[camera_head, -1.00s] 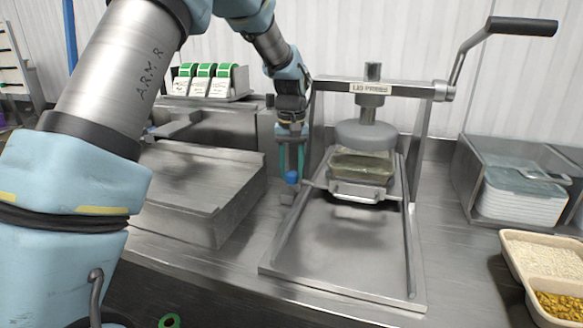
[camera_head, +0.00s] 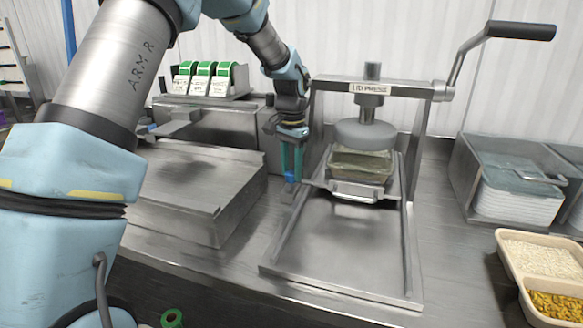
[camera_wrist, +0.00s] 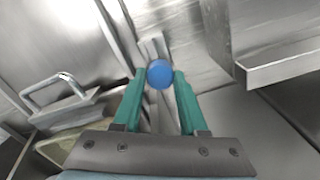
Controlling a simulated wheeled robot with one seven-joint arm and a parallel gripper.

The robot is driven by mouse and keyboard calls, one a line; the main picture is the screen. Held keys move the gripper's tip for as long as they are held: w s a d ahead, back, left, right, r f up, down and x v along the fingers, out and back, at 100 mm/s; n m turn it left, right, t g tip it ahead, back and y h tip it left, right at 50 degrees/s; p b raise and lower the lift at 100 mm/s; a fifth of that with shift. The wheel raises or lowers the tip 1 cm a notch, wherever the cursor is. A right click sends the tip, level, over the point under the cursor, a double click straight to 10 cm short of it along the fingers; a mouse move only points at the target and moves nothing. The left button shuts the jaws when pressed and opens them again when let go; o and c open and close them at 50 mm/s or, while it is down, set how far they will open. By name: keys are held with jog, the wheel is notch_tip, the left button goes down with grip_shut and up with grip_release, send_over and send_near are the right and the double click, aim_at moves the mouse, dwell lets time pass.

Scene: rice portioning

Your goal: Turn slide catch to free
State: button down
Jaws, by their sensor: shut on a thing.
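The slide catch's round blue knob (camera_wrist: 160,74) sits between the teal fingertips of my gripper (camera_wrist: 160,77) in the wrist view. My gripper is shut on it. In the head view my gripper (camera_head: 291,176) points down at the left rail of the lid press (camera_head: 370,89), and the fingers mostly cover the knob. A metal bar (camera_wrist: 155,48) shows behind the knob in the wrist view. A tray with a container (camera_head: 361,166) stands on the slide under the round press plate. The catch's exact angle is hard to tell.
A steel box (camera_head: 190,195) stands close to the left of my gripper. Green-topped cards (camera_head: 208,78) stand behind it. A bin with white lids (camera_head: 515,195) and a tray of rice and yellow food (camera_head: 545,262) are on the right. The slide's front is bare.

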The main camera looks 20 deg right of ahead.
aim_at(292, 172)
jog(key=shift+m, duration=0.3)
jog(key=shift+c, duration=2.2)
grip_release()
notch_tip(292, 172, up, 11)
jog(key=b, duration=0.2)
jog(key=shift+f, duration=0.1)
